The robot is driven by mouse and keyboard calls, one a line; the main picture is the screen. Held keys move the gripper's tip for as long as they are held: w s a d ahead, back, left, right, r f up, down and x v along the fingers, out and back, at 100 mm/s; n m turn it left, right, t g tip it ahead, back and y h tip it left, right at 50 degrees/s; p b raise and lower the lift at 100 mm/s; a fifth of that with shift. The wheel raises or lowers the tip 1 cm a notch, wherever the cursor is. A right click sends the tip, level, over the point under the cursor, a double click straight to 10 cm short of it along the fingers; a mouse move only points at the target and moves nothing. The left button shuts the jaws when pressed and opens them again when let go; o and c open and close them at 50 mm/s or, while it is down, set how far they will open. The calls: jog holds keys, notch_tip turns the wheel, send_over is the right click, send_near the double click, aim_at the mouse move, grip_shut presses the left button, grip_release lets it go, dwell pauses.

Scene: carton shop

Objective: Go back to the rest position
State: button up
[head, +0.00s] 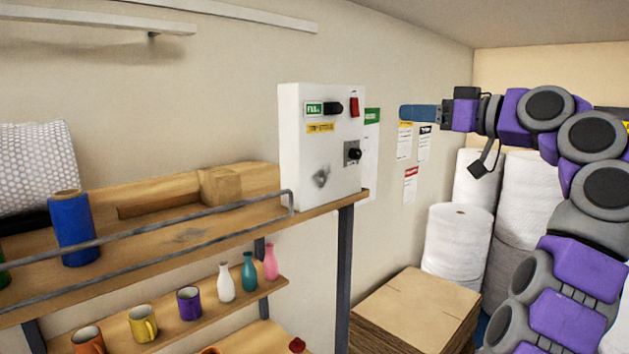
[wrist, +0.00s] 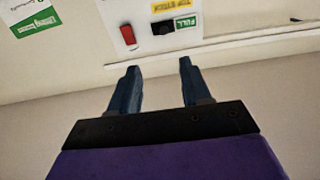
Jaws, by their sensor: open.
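My gripper (head: 418,113) is raised at the right of the head view and points left, level with the upper part of a white control box. In the wrist view my gripper (wrist: 155,85) shows two blue fingers spread apart, with nothing between them. The white control box (head: 305,165) stands on the end of the shelf, left of my gripper and apart from it. It carries a green label, a black knob, a red switch (head: 355,107) and a lower black knob (head: 352,153). The red switch also shows in the wrist view (wrist: 128,35).
A wooden shelf (head: 190,245) with a metal rail holds a blue spool (head: 72,228) and a bubble-wrap roll (head: 38,172). Mugs and small vases (head: 227,283) stand on a lower shelf. Stacked cardboard (head: 420,305) and white rolls (head: 458,245) stand below my arm.

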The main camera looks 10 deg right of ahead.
jog(key=w+a+f+m+g+b, duration=0.1)
jog(key=a+f+m+g+b, duration=0.4)
jog(key=a+f, duration=0.9)
jog(key=s+a+f+g+h+b, duration=0.1)
jog(key=s+a+f+g+b, duration=0.2)
jog(key=f, duration=0.7)
jog(key=s+a+f+g+h+b, duration=0.1)
jog(key=s+a+f+h+b, duration=0.2)
jog(key=s+f, duration=0.5)
jog(key=s+a+f+g+h+b, duration=0.1)
jog(key=s+f, duration=0.3)
jog(key=f, duration=0.3)
jog(key=s+f+m+g+h+b, duration=0.1)
jog(key=s+f+g, duration=0.1)
jog(key=s+f, duration=0.4)
jog(key=s+a+f+g+h+b, duration=0.1)
jog(key=s+f+b, duration=0.15)
jog(key=f, duration=0.65)
jog(key=s+d+f+g+h+b, duration=0.1)
jog(key=s+d+f, duration=0.2)
jog(key=s+f, duration=0.4)
jog(key=s+d+f+m+g+h+b, duration=0.1)
jog(key=s+d+f, duration=0.3)
jog(key=s+f, duration=0.4)
jog(key=s+g+h, duration=0.1)
jog(key=s, duration=0.2)
jog(key=shift+s+d+f+h+b, duration=0.15)
jog(key=shift+f+h+b, duration=0.05)
jog(key=shift+h+b, duration=0.15)
